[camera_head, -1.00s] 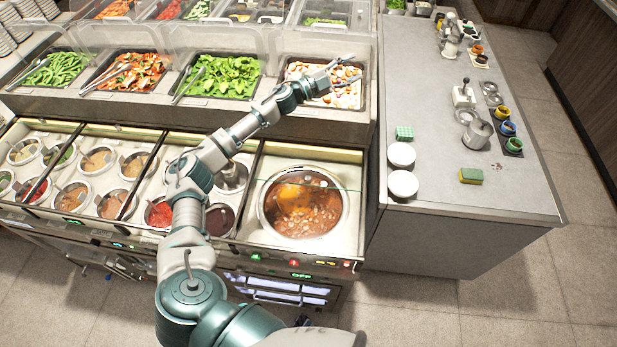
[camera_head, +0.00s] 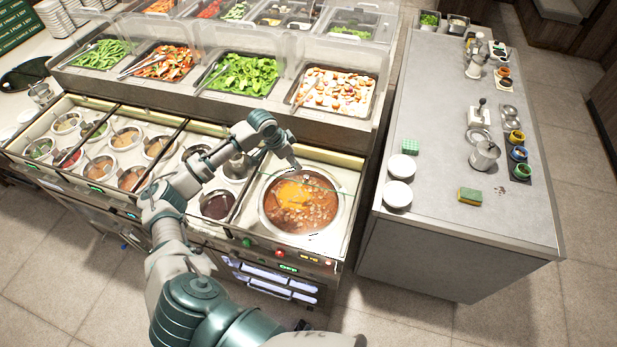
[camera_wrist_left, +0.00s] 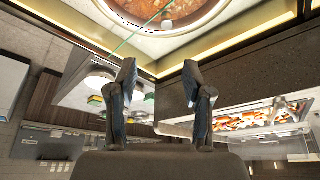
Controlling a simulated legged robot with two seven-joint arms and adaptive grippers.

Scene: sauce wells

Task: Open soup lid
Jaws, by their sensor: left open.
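The soup pot (camera_head: 268,218) is a round steel well of orange-brown soup at the right end of the hot counter. A thin green edge (camera_head: 325,188) crosses above it, which looks like the edge of a clear lid. In the left wrist view the soup pot's rim (camera_wrist_left: 205,22) is at the top, with the green edge (camera_wrist_left: 132,32) and a small round knob-like part (camera_wrist_left: 167,24) near it. My left gripper (camera_head: 301,168) is above the far side of the pot. In the wrist view its two fingers (camera_wrist_left: 159,68) are apart with nothing between them.
Several small sauce wells (camera_head: 125,138) line the counter to the left. Food trays (camera_head: 335,92) under clear covers stand behind. A grey side counter (camera_head: 430,225) on the right holds white bowls (camera_head: 399,194), a sponge (camera_head: 470,196) and condiments.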

